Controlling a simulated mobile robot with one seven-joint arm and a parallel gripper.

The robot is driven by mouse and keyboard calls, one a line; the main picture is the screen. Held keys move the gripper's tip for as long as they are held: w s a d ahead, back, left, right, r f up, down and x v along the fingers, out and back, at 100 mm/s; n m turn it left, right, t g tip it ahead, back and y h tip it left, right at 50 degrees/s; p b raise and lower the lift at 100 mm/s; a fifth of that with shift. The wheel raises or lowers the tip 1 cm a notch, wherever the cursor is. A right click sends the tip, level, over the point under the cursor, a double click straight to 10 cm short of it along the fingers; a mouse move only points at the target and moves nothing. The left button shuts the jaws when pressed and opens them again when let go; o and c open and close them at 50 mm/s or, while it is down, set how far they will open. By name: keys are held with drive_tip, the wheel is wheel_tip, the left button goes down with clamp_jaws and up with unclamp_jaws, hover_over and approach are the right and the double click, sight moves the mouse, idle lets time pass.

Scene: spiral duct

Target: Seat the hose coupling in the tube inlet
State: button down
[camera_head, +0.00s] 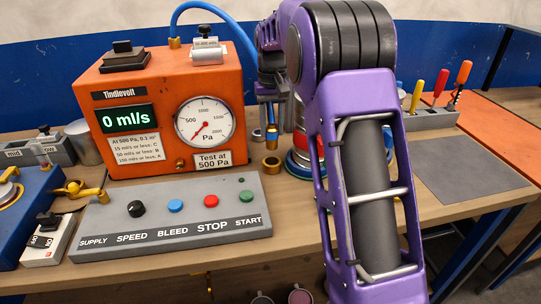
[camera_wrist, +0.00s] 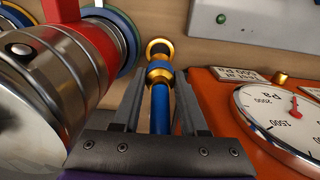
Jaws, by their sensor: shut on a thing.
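My gripper (camera_head: 268,112) points down between the orange meter box and the metal tube, shut on the blue hose just above its brass hose coupling (camera_head: 271,133). In the wrist view the brass coupling (camera_wrist: 160,70) sits beyond my fingertips (camera_wrist: 158,98), with the blue hose (camera_wrist: 160,112) between them. A brass ring with a dark opening, which looks like the tube inlet (camera_head: 271,166), is below the coupling; it also shows in the wrist view (camera_wrist: 158,46). In the head view a gap shows between coupling and ring. The metal tube with a red band (camera_wrist: 80,40) is close beside my gripper.
The orange meter box (camera_head: 160,110) reads 0 ml/s, and its round dial (camera_head: 205,122) is close to my gripper's other side. A grey control panel (camera_head: 170,220) lies in front. A tool rack (camera_head: 430,118) and a grey mat (camera_head: 465,175) are at right.

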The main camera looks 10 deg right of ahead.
sight(272, 150)
wheel_tip(272, 150, down, 7)
drive_tip(key=shift+f+b, duration=0.2)
drive_tip(key=shift+b, duration=0.25)
drive_tip(key=shift+f, duration=0.15)
drive_tip(key=shift+c, duration=2.2)
unclamp_jaws()
wheel_tip(272, 150, up, 12)
drive_tip(key=shift+r+p, duration=0.15)
drive_tip(key=shift+p, duration=0.8)
